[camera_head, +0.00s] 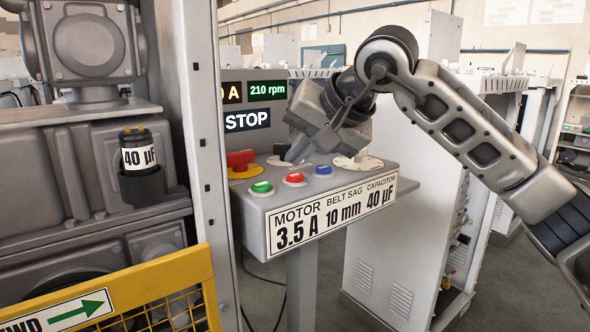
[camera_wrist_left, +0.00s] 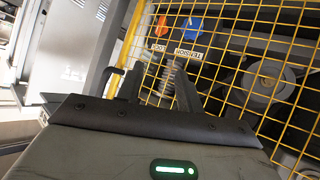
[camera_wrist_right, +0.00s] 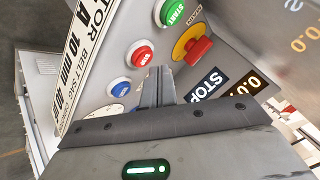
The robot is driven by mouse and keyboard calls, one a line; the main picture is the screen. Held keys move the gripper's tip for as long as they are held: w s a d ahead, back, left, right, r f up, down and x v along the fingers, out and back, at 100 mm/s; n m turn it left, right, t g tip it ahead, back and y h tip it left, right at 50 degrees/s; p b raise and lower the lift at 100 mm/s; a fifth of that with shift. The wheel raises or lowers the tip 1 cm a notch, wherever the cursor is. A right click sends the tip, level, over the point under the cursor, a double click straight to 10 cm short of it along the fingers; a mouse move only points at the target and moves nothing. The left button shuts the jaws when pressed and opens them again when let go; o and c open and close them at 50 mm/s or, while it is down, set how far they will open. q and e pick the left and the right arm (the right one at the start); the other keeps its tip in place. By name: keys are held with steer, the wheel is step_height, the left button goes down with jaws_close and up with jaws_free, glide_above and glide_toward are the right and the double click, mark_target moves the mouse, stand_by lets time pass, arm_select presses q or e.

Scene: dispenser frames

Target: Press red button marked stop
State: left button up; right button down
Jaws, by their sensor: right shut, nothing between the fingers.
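The red stop button (camera_head: 295,178) sits on the sloped panel top between a green and a blue button. In the right wrist view the red button (camera_wrist_right: 140,57) carries white lettering, and the green one (camera_wrist_right: 173,12) reads START. My right gripper (camera_head: 297,150) is shut and empty, above the panel and behind the red button. In the right wrist view its closed fingertips (camera_wrist_right: 157,72) appear just beside the red button; I see no contact. My left gripper (camera_wrist_left: 160,84) is open and empty before a yellow mesh guard. It is outside the head view.
A red mushroom knob on a yellow base (camera_head: 241,162) stands close by on the panel's left. Dials (camera_head: 358,163) lie behind the buttons. A screen (camera_head: 247,121) reads STOP. A yellow guard (camera_head: 168,282) and a grey post (camera_head: 197,150) stand left.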

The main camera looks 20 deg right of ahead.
mark_target(300, 177)
steer(key=shift+r, duration=0.1)
step_height(300, 177, up, 5)
steer(key=p, duration=0.4)
stand_by(0.3)
stand_by(0.4)
